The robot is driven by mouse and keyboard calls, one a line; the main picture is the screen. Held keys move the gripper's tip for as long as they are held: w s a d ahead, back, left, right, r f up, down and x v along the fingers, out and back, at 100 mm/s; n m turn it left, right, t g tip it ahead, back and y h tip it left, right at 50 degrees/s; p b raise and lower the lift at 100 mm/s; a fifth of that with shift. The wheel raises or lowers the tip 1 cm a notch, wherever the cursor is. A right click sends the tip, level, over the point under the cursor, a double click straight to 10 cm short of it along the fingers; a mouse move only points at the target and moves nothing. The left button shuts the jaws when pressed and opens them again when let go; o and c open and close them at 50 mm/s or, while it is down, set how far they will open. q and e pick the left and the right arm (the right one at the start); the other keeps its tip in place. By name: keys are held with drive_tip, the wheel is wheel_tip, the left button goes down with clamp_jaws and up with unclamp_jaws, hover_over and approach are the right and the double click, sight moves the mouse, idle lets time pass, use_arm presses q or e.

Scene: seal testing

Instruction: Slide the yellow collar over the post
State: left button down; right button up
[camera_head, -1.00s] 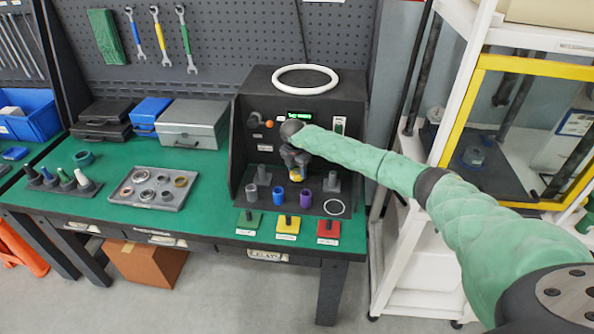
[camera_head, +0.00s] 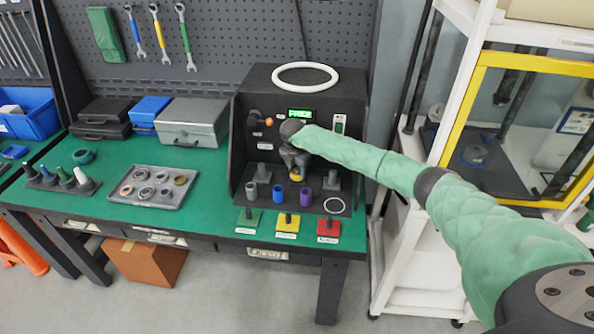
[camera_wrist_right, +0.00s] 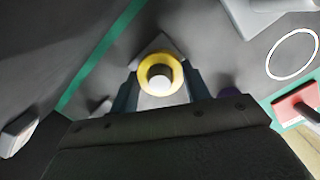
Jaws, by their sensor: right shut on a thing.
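The yellow collar (camera_head: 297,177) is in the jaws of my right gripper (camera_head: 297,168), over the shelf of the dark test stand. In the right wrist view the collar (camera_wrist_right: 174,67) is a yellow ring between the fingers of the right gripper (camera_wrist_right: 160,80). A pale round top, seemingly of a post (camera_wrist_right: 160,72), shows inside the ring opening. A grey plate shows just beyond it. How far down the collar sits cannot be told. The gripper and arm hide the middle of the shelf in the head view. My left gripper is not in view.
Grey posts stand left (camera_head: 264,174) and right (camera_head: 331,181) of the gripper. A grey, a blue (camera_head: 278,191) and a purple cup (camera_head: 306,196) stand in front. Green, yellow and red blocks (camera_head: 327,229) line the bench front.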

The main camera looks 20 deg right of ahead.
drive_tip(key=shift+f+b, duration=0.15)
drive_tip(key=shift+b, duration=0.15)
idle(0.9)
drive_tip(key=o, duration=1.3)
drive_tip(key=shift+c, duration=0.2)
drive_tip(key=shift+f, duration=0.1)
drive_tip(key=shift+r+p, duration=1.35)
drive_tip(key=shift+r, duration=1.8)
drive_tip(key=shift+r+p, duration=0.5)
drive_tip(key=shift+r, duration=0.95)
